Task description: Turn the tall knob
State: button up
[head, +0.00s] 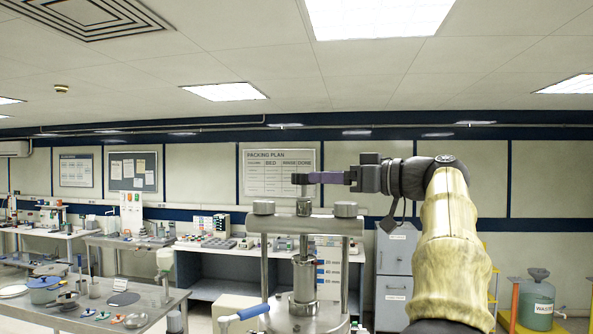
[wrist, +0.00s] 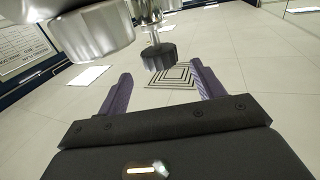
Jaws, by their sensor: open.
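The tall knob (head: 300,179) is a dark, ribbed cap on a thin metal stem that rises from the middle of the top plate of a metal column press (head: 303,225). My gripper (head: 311,178) reaches in from the right at the knob's height, its purple fingers level and their tips close to the knob. In the wrist view the knob (wrist: 160,56) shows between the two finger lines, around or just beyond the tips, with a gap on each side. My gripper (wrist: 160,70) is open and empty there. Contact with the knob is not visible.
Round metal caps (head: 264,207) top the press's posts on both sides of the stem, below my fingers. A blue-handled lever (head: 243,313) sticks out low at the left. A side table (head: 165,292) with pots is at left; a grey cabinet (head: 396,265) stands behind.

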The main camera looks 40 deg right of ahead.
aim_at(298, 176)
jog(key=p+x, duration=0.3)
jog(key=x, duration=0.5)
jog(key=shift+w+a, duration=0.3)
jog(key=shift+s+d, duration=0.3)
jog(key=shift+d, duration=0.05)
jog(key=shift+c, duration=0.2)
jog(key=shift+d, duration=0.1)
jog(key=c, duration=0.3)
jog(key=shift+s+a, duration=0.1)
jog(key=shift+a, duration=0.15)
jog(key=c, duration=0.6)
jog(key=shift+d, duration=0.1)
jog(key=shift+c, duration=0.2)
